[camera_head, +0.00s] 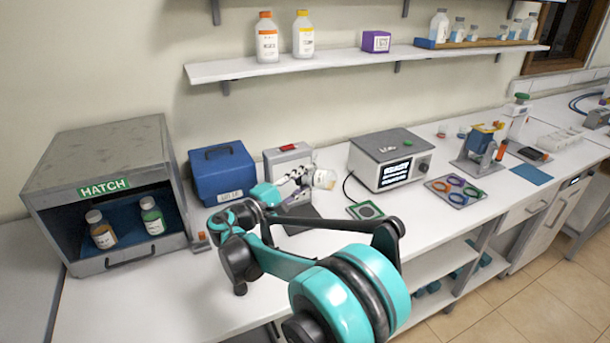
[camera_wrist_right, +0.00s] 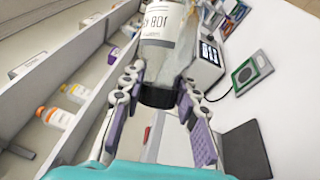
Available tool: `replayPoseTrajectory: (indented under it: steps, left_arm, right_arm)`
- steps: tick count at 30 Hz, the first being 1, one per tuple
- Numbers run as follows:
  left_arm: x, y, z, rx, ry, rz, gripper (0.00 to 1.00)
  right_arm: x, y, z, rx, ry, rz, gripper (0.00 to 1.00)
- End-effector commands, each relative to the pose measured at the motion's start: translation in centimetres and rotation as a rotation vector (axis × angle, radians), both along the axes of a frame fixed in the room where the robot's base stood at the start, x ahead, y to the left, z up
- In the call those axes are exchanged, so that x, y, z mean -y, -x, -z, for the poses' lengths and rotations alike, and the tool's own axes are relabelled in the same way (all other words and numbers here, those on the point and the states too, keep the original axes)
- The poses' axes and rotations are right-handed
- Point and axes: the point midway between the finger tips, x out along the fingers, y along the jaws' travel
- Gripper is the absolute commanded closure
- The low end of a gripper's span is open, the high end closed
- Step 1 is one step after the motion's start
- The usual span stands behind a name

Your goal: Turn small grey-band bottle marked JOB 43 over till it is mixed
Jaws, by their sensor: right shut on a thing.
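The small bottle (camera_head: 325,179) is clear with a white label and lies well over to its side in the air above the bench. The rest of the number is hard to read. My right gripper (camera_head: 304,181) is shut on it; its fingers (camera_wrist_right: 160,92) stand on either side of the dark end. My left gripper is not in view.
The grey hatch box (camera_head: 110,150) with two bottles, a blue case (camera_head: 222,172) and a device with a red top (camera_head: 288,160) stand to the left. The display instrument (camera_head: 390,160) and green-marked pad (camera_head: 366,210) are right of the bottle. A shelf (camera_head: 350,62) runs above.

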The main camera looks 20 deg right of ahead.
Motion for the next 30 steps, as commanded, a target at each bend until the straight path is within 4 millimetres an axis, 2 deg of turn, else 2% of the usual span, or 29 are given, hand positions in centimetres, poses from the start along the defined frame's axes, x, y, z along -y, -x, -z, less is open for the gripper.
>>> replayPoseTrajectory:
  steps: [6,12,16,26,30]
  left_arm:
    - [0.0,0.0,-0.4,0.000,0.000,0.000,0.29]
    - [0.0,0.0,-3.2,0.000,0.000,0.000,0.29]
    - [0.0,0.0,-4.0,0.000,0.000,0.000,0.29]
    - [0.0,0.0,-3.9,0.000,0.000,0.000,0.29]
    - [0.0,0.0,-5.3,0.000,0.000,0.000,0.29]
  right_arm:
    - [0.0,0.0,-0.2,0.032,-0.028,-0.001,1.00]
    - [0.0,0.0,-0.7,0.285,-0.253,0.000,1.00]
    - [0.0,0.1,-0.4,0.412,-0.364,0.000,1.00]
    - [0.0,0.0,0.0,0.453,-0.399,0.000,1.00]
    - [0.1,0.1,-0.5,0.573,-0.503,0.001,1.00]
